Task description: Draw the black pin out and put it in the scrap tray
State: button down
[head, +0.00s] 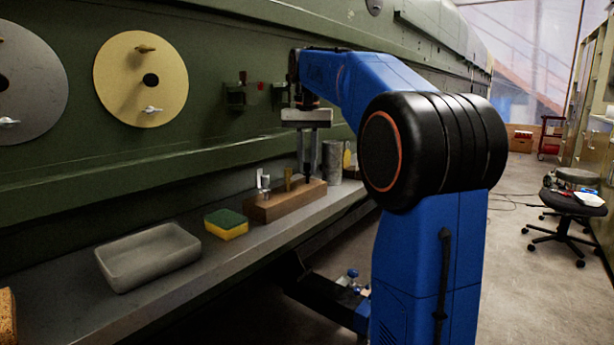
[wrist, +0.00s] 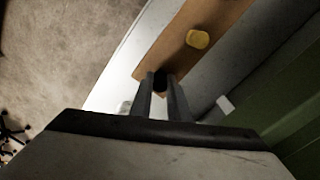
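The black pin (wrist: 160,80) stands in the wooden block (head: 260,210) near its right end. My gripper (head: 308,178) points down over that end, with its fingers on either side of the pin. In the wrist view the fingertips (wrist: 161,82) flank the dark pin closely; whether they touch it is unclear. The fingers largely hide the pin in the head view. A brass pin (head: 287,179) and a silver pin (head: 265,183) stand in the same block to the left. The grey, empty scrap tray (head: 160,272) lies on the shelf at the left.
A green and yellow sponge (head: 227,224) lies between tray and block. A grey cylinder (head: 332,162) stands right of the block, with a yellow item (head: 347,157) beyond. The green fuselage wall (head: 60,170) rises behind the narrow shelf (head: 75,315). A cork-coloured object (head: 6,315) sits far left.

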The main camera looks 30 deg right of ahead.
jog(key=shift+r, duration=3.4)
jog(key=shift+r, duration=1.5)
dwell(0.8)
